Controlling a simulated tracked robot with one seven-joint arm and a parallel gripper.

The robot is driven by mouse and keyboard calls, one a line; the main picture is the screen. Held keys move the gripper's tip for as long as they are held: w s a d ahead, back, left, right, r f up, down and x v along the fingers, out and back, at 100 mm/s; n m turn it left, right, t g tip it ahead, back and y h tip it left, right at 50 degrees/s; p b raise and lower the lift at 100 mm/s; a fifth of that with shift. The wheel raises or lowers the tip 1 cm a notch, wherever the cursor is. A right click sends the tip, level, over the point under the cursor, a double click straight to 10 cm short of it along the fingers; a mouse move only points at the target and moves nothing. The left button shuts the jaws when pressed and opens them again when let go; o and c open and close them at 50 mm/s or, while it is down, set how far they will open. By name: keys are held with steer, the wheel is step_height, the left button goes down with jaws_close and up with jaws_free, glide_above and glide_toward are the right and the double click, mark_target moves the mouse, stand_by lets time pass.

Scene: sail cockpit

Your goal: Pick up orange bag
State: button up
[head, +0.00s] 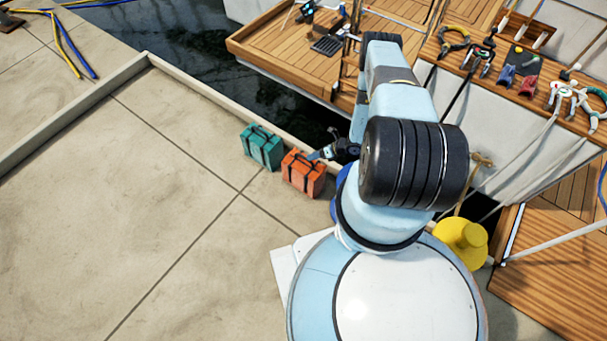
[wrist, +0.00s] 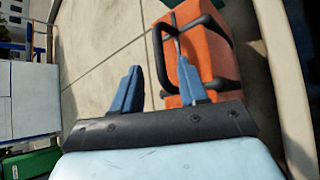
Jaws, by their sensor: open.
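The orange bag (head: 303,174) stands upright on the pale paved deck, with dark straps and a black handle. In the wrist view the orange bag (wrist: 208,48) fills the upper right, its handle loop (wrist: 159,55) toward the gripper. My gripper (head: 323,154) is at the bag's upper right side in the head view. In the wrist view my gripper (wrist: 158,68) is open, its two blue fingers apart. The handle's outer bar shows between the fingers, and the right finger overlaps the bag. I cannot tell whether anything touches.
A teal bag (head: 262,147) stands just left of the orange one. A low pale curb (head: 215,100) runs behind both, with dark water beyond. A yellow bollard (head: 461,242) is right of my base. The paving to the left is clear.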

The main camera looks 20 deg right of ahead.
mark_target(304, 158)
steer(key=shift+x, duration=3.15)
jaws_close()
